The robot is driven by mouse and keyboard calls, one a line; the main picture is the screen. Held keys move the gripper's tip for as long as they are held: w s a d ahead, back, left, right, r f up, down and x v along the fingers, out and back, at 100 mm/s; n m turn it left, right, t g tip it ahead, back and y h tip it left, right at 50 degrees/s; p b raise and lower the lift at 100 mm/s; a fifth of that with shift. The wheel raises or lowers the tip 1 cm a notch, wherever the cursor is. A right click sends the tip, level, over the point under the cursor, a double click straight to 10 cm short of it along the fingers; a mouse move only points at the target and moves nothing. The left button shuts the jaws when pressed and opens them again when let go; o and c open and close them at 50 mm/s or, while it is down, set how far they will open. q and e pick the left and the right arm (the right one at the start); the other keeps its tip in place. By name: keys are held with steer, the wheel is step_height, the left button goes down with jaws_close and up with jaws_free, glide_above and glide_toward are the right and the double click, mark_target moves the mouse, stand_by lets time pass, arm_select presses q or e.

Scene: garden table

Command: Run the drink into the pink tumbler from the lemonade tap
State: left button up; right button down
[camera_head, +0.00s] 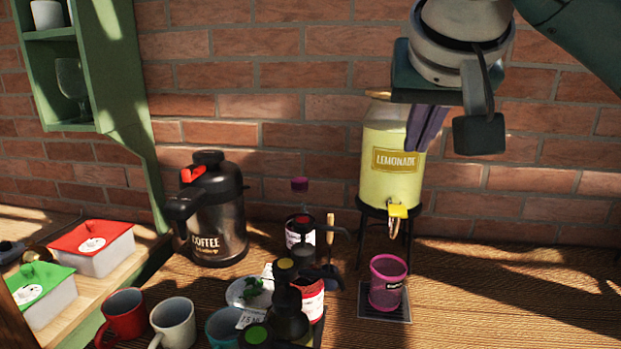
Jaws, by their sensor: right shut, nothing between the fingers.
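The lemonade dispenser (378,182) is a pale yellow container with a "LEMONADE" label, on a dark stand against the brick wall. Its tap (397,210) has a yellow handle, with a small tan piece below it that I cannot make out clearly. The pink tumbler (387,284) stands upright on a dark drip tray (370,316), below the tap. Its inside is too small to read. My right gripper (415,148) is shut and empty, its purple-grey fingers pointing down in front of the dispenser's upper right side, above the tap. My left gripper is not in view.
A coffee flask (218,225) stands left of the dispenser. Pump bottles (287,290) crowd the middle front, beside a red mug (124,314) and a white mug (173,322). A green shelf (120,75) rises at left. The table right of the tray is clear.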

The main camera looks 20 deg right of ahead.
steer(key=shift+w+f, duration=0.1)
steer(key=shift+f, duration=0.05)
glide_above(398, 208)
steer(key=s+a, duration=0.1)
steer(key=s, duration=0.1)
step_height(398, 208, down, 7)
steer(key=shift+s+a+f+p, duration=0.15)
steer(key=shift+f+p, duration=0.15)
steer(key=shift+f, duration=0.7)
steer(key=shift+w+a+f+p, duration=0.1)
steer(key=shift+f+p, duration=0.2)
steer(key=shift+f, duration=0.7)
steer(key=shift+s, duration=0.1)
